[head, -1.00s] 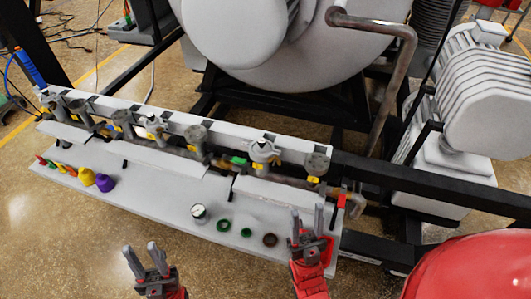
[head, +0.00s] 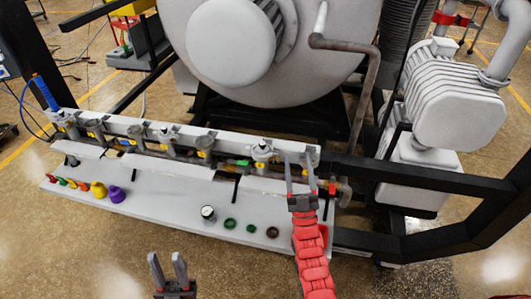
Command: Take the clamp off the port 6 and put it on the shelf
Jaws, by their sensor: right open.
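A row of grey ports with yellow tags runs along the white manifold rail in the head view. A silver clamp (head: 262,148) sits on the second port from the right end. A similar fitting (head: 166,133) is further left. The port numbers are too small to read. My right gripper (head: 298,159) is open and empty, fingers pointing away at the rightmost port, to the right of the silver clamp. It partly hides that port; contact cannot be told. My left gripper (head: 167,259) is open and empty in front of the shelf's front edge. The white shelf (head: 165,195) lies below the ports.
On the shelf are a gauge (head: 208,212), green rings (head: 230,225), a brown ring (head: 272,232), a purple cap (head: 115,194) and a yellow cap (head: 98,189). The shelf is clear between purple cap and gauge. A black frame beam (head: 400,180) runs to the right.

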